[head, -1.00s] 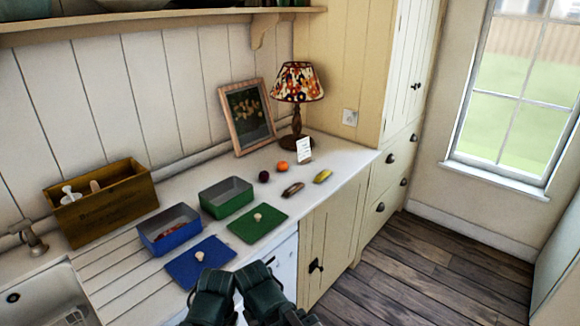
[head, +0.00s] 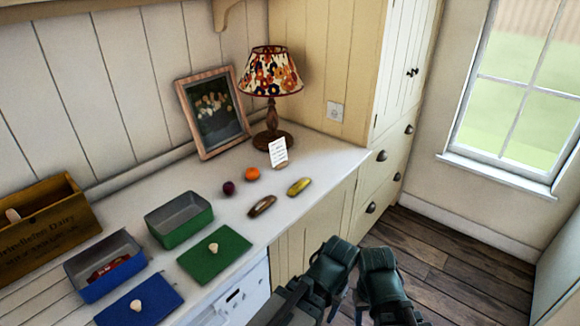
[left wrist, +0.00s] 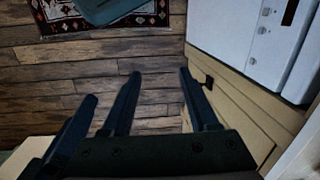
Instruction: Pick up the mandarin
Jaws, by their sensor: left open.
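The mandarin (head: 252,174) is a small orange ball on the white worktop in the head view. It lies just right of and behind a dark purple round fruit (head: 229,188), in front of the lamp and left of a small white card. Nothing touches it. Dark green parts of my two arms show at the bottom of the head view, over the floor beside the worktop, well away from the mandarin. My left gripper (left wrist: 159,73) shows in the left wrist view, open and empty above the wooden floor.
A brown oblong item (head: 262,206) and a yellow fruit (head: 299,186) lie near the worktop's front edge. The lamp (head: 271,115), picture frame (head: 212,112) and card (head: 278,152) stand behind. Green box (head: 180,228), blue box (head: 105,284), both lids and a wooden crate are left.

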